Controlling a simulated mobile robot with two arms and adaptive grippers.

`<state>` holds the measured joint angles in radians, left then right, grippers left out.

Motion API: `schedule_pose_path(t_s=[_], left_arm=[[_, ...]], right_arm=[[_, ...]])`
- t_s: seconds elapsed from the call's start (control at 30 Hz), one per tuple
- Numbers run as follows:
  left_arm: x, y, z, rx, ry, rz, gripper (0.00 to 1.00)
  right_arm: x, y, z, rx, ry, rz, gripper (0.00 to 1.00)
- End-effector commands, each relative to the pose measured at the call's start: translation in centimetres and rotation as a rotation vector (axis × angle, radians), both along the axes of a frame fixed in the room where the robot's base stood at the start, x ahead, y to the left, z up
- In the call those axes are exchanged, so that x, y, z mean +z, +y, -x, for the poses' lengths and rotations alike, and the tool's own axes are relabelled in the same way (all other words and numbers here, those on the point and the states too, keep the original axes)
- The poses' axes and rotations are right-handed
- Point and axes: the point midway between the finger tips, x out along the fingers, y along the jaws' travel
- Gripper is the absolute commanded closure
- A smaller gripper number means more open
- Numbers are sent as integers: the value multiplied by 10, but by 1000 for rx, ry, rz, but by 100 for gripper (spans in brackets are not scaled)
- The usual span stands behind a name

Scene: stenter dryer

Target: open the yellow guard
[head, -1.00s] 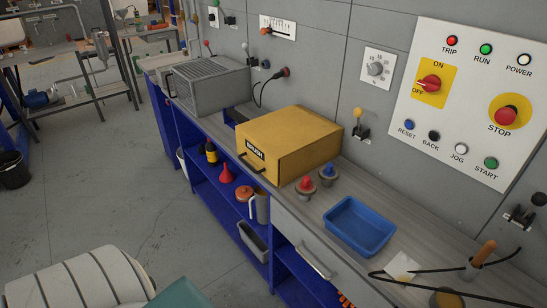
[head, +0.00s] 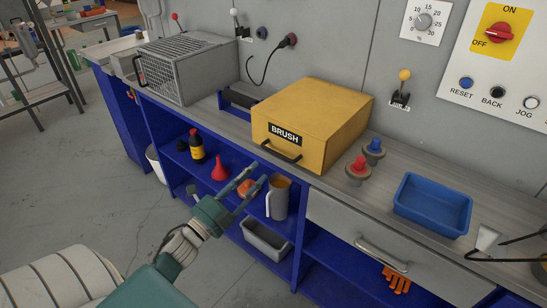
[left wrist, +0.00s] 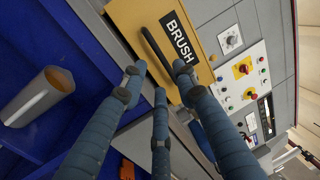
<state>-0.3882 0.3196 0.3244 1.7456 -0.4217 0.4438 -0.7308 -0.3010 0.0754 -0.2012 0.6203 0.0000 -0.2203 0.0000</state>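The yellow guard (head: 318,112) is a box-shaped cover labelled BRUSH on the grey bench top, and it looks closed. Its dark bar handle (head: 281,151) is low on the front face. My left gripper (head: 250,180) is open and empty, in front of and below the handle, apart from it. In the left wrist view the guard (left wrist: 150,20) is at the top, with the handle (left wrist: 157,50) just beyond the spread fingers (left wrist: 155,85). My right gripper is out of view.
A grey mesh box (head: 190,68) stands left of the guard. Red and blue knobs (head: 359,170) and a blue tray (head: 433,205) sit to the right. Below are a blue shelf with a jug (head: 278,198), red funnel (head: 220,168) and bottle (head: 197,146), and a drawer (head: 350,225).

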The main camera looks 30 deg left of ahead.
Motion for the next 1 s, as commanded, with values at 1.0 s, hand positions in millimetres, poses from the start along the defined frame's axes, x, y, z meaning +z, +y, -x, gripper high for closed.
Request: schedule_pose_path(t_s=[1.0], left_arm=[[17, -7, -97, 3, 6, 6, 82]], right_arm=[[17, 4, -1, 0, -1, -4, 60]])
